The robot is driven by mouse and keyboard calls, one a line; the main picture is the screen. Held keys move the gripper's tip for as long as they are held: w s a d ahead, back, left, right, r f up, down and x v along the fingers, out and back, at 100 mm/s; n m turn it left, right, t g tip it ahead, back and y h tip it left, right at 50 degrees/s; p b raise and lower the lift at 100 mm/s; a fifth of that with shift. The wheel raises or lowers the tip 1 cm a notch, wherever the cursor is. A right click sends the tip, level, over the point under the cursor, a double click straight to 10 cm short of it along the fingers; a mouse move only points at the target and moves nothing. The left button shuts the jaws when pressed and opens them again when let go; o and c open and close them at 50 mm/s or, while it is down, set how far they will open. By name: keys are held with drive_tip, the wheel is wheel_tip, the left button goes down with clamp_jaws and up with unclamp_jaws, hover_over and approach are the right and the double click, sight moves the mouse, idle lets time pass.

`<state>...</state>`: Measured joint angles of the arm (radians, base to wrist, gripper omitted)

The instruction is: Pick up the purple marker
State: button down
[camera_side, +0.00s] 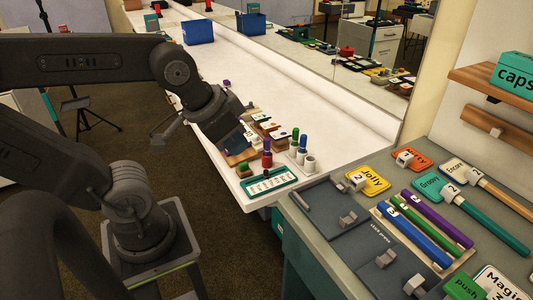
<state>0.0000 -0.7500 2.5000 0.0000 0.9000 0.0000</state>
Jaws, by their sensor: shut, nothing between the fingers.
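The purple marker (437,220) is a long purple rod. It lies in the wooden rack (441,268) on the grey counter at the right, beside a green marker (428,227) and a blue marker (415,239). My gripper (234,142) is well to the left of the rack, over the near part of the white table. It points down and to the right.
Several small bottles and cups (309,162) stand near the white table's edge, close to my gripper. A teal-framed tray (270,184) lies there too. Dark plates with grey blocks (348,219) lie left of the rack. Labelled rods and cards lie to its right.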

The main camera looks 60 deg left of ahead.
drive_tip(key=c, duration=1.8)
unclamp_jaws()
drive_tip(key=shift+c, duration=0.2)
drive_tip(key=o, duration=0.9)
drive_tip(key=shift+o, duration=0.2)
